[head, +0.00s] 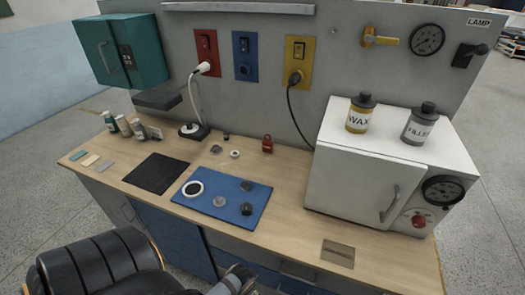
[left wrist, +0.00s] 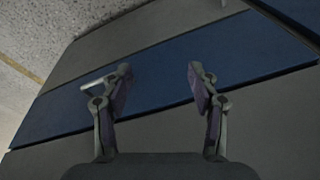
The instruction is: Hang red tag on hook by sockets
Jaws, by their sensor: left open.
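A small red tag (head: 267,144), shaped somewhat like a padlock, stands on the wooden worktop near the back panel, below the yellow socket plate (head: 298,62). The red socket plate (head: 207,52) and blue socket plate (head: 245,56) are on the panel to its left. A tiny fitting (head: 333,30) on the panel right of the yellow plate may be the hook; it is too small to tell. My left gripper (left wrist: 158,75) is open and empty in the left wrist view, facing blue and grey cabinet fronts, away from the tag. My right gripper is not seen.
A white oven-like box (head: 360,165) carrying a wax bottle (head: 360,113) and filler bottle (head: 419,124) stands right of the tag. A black cord (head: 292,110) hangs from the yellow socket. A blue mat (head: 222,197) with round parts lies in front. Bare worktop surrounds the tag.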

